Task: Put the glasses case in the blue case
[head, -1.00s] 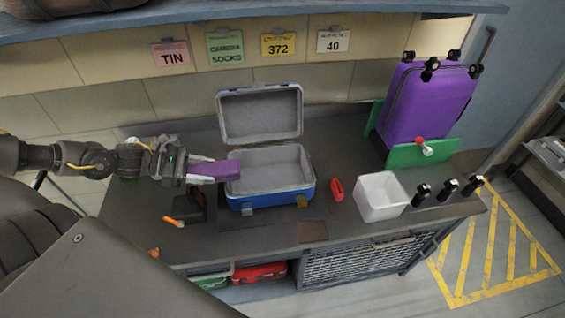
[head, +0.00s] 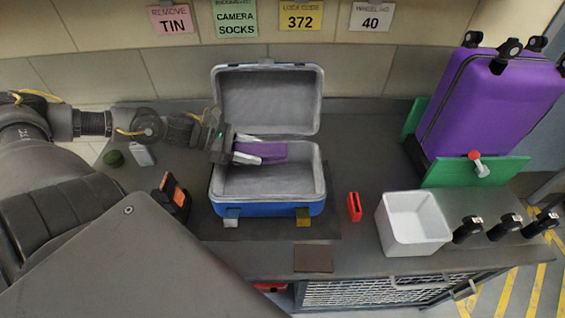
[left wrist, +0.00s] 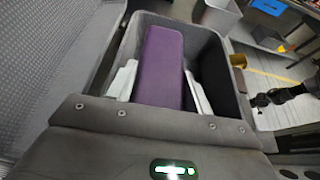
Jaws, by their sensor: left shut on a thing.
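The blue case (head: 268,209) stands open on the counter, its grey-lined lid (head: 268,100) tilted up at the back. My left gripper (head: 262,153) reaches in from the left and is over the inside of the case. It is shut on the purple glasses case (head: 272,151). In the left wrist view, the glasses case (left wrist: 160,65) lies between the two pale fingers, with the grey-lined walls of the blue case around it. I cannot tell whether it touches the bottom. My right gripper is not in view.
A red object (head: 354,207) and a white bin (head: 414,225) are right of the blue case. A purple suitcase (head: 490,100) stands by a green board (head: 470,172) at the back right. Black knobs (head: 467,230) line the right end. A black and orange item (head: 172,196) is at left.

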